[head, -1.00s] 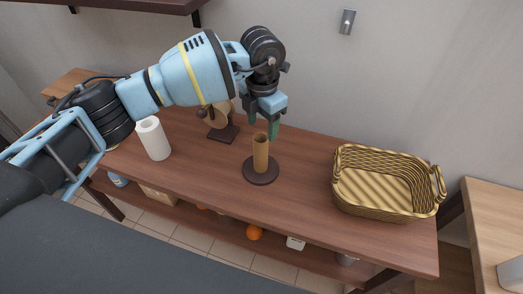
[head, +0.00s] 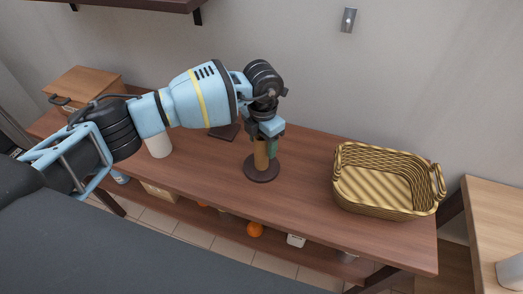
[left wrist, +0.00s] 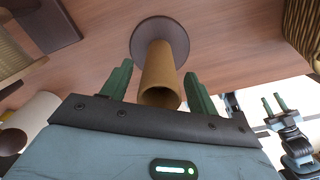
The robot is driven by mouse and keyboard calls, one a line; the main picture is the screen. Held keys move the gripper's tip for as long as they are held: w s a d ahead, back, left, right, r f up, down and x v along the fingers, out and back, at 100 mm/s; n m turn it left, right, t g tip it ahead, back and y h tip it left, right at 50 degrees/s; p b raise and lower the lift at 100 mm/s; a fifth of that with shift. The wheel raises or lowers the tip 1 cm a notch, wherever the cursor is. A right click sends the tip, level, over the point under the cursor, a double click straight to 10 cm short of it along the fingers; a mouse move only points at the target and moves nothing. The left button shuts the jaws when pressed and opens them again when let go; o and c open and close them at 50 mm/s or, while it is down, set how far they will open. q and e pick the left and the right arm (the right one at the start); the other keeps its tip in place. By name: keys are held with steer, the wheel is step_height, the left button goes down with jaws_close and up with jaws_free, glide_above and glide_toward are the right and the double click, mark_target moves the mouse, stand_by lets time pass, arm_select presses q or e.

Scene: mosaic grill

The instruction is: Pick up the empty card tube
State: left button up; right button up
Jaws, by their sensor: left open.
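The empty card tube (head: 261,155) is brown and stands upright on a round dark base (head: 261,173) on the wooden table. In the left wrist view the tube (left wrist: 160,75) shows its hollow open end towards me, with the dark base (left wrist: 160,38) beyond it. My left gripper (head: 266,152) is open at the upper part of the tube. In the left wrist view its green fingers (left wrist: 158,85) stand on either side of the tube, with a gap visible on both sides. My right gripper does not show in the head view; a green-fingered gripper (left wrist: 274,103) shows at the right of the left wrist view.
A wicker basket (head: 386,209) stands right of the tube. A white roll (head: 159,146) stands to the left, partly behind my arm. A wooden box (head: 85,85) is at the far left back. The table between tube and basket is clear.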

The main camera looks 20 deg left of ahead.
arm_select(q)
steer(key=c, duration=1)
steer(key=shift+r, duration=0.1)
steer(key=shift+c, duration=0.2)
step_height(320, 180, up, 18)
